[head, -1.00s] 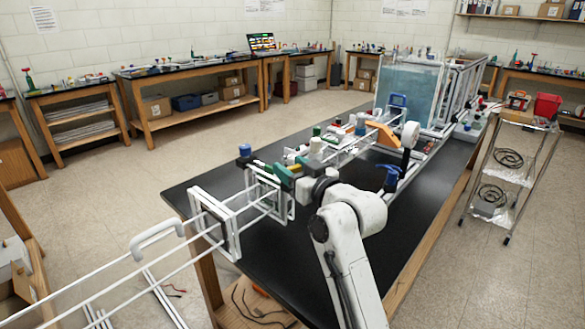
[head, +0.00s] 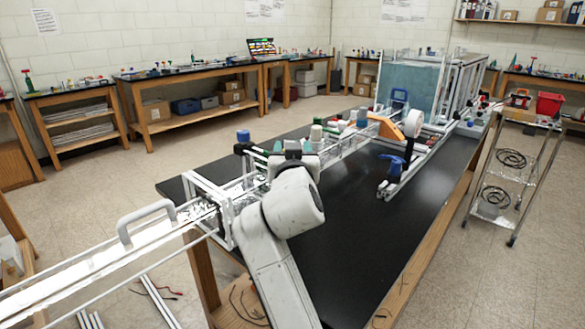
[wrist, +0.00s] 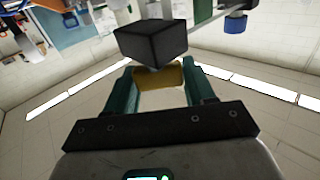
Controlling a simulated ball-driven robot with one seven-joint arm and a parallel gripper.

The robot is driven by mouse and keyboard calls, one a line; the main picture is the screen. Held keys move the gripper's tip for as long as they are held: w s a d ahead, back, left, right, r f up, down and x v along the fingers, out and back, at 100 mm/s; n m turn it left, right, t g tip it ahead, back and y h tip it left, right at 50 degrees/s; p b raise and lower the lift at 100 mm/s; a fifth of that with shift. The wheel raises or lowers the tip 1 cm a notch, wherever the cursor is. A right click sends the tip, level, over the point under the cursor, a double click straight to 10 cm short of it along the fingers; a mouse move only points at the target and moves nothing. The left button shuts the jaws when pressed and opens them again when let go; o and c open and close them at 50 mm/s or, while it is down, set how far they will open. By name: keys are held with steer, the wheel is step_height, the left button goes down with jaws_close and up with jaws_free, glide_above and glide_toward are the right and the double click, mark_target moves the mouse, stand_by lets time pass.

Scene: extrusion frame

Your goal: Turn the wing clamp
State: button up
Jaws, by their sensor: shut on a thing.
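In the wrist view my gripper (wrist: 160,78) has its two teal fingers on either side of a yellow piece (wrist: 160,76), which looks like the wing of the clamp. The fingers are shut on it. A black block (wrist: 152,42) shows just beyond and above the yellow piece and hides part of it.
The white extrusion frame runs along the black table (head: 345,225) to a clear water tank (head: 412,80). A blue-headed part (head: 392,164) and a white disc (head: 413,123) stand to the right of my arm. A wire cart (head: 510,165) stands at the far right.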

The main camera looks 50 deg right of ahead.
steer(key=m+g+h+b, duration=0.1)
steer(key=g+b, duration=0.1)
steer(key=shift+w+f+m+h+b, duration=0.1)
steer(key=shift+f+m+h+b, duration=0.15)
steer(key=shift+m+h+b, duration=0.15)
steer(key=shift+r+m+g+h+b, duration=0.1)
steer(key=shift+m+g+h+b, duration=0.25)
steer(key=shift+g+b, duration=0.25)
steer(key=shift+r, duration=0.1)
steer(key=o, duration=1)
steer(key=shift+c, duration=0.2)
steer(key=v, duration=1.1)
steer(key=shift+b, duration=0.45)
steer(key=shift+w, duration=0.1)
